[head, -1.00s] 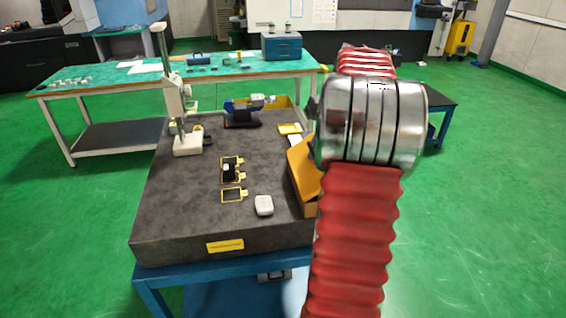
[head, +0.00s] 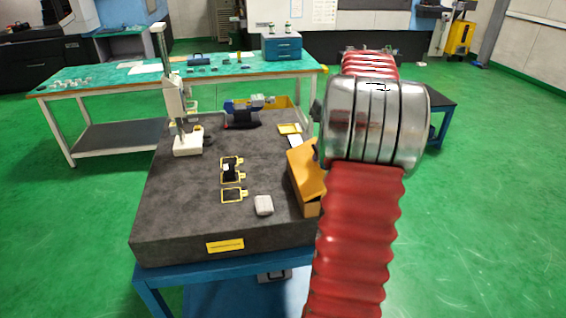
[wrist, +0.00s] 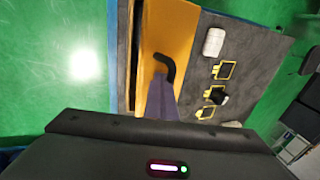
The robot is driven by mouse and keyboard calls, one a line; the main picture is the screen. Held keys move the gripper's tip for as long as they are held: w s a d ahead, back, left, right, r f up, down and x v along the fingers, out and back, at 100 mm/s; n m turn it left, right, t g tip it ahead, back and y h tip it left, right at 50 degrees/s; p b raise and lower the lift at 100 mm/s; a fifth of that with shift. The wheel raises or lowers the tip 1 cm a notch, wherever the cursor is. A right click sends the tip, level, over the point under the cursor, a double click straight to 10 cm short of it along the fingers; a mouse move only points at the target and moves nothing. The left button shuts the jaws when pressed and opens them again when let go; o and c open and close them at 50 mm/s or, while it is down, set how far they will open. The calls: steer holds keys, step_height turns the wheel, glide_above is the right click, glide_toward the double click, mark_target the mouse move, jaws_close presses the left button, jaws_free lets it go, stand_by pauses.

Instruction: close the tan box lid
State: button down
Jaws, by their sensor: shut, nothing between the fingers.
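The tan box (head: 309,207) stands at the right edge of the dark stone plate, partly hidden by my arm in the head view. Its tan lid (head: 306,170) is slanted, standing partly open. A dark gap shows along the lid's left side there. My gripper (wrist: 160,82) is shut and empty, its fingertips over the lid close to the handle; I cannot tell if they touch. In the head view the gripper is hidden behind my arm.
On the stone plate (head: 185,225) lie a pale rounded block (head: 264,205) and several yellow-framed pieces (head: 232,194), left of the box. A tall stand (head: 187,143) is at the back left.

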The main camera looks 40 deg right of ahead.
steer(key=c, duration=2.4)
jaws_free()
steer(key=f, duration=0.1)
steer(key=s+d+f, duration=0.1)
steer(key=f, duration=0.1)
steer(key=shift+s+d+g, duration=0.15)
steer(key=shift+s+g, duration=0.15)
steer(key=shift+o, duration=0.2)
steer(key=shift+w+d+r, duration=0.1)
steer(key=shift+w+r, duration=0.1)
steer(key=shift+r, duration=1.15)
steer(key=shift+w+d+r, duration=0.1)
steer(key=shift+w+r, duration=0.1)
steer(key=shift+r, duration=1.1)
steer(key=shift+o, duration=0.5)
steer(key=shift+r, duration=0.3)
steer(key=o, duration=0.3)
steer(key=shift+s+r, duration=0.25)
steer(key=shift+r, duration=0.1)
steer(key=shift+o, duration=0.2)
steer(key=shift+w+a+r, duration=0.15)
steer(key=shift+r, duration=0.3)
